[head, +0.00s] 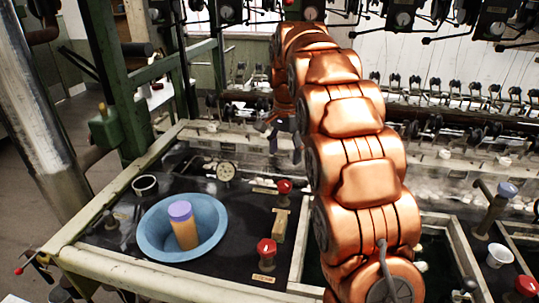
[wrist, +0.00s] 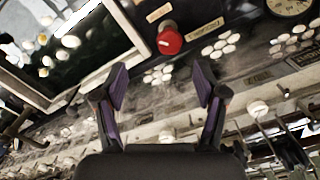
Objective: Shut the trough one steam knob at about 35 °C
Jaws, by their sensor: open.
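Two red knobs stand on the dark panel in the head view. The far one (head: 284,187) has a small label plate (head: 265,190) beside it; the near one (head: 266,248) has a plate in front. A red knob (wrist: 169,40) with a plate (wrist: 205,27) shows in the wrist view, ahead of my fingers and apart from them. The plate lettering is too small to read. A round dial (head: 226,171) stands behind the blue bowl; its reading is not legible. A dial is partly cut off in the wrist view (wrist: 290,5). My gripper (wrist: 160,82) is open and empty.
A blue bowl (head: 154,238) holds an orange jar with a purple lid (head: 180,211). Several white cocoons (wrist: 222,43) lie near the knob. A dark water basin (wrist: 70,50) is left of it. Reeling machinery fills the back.

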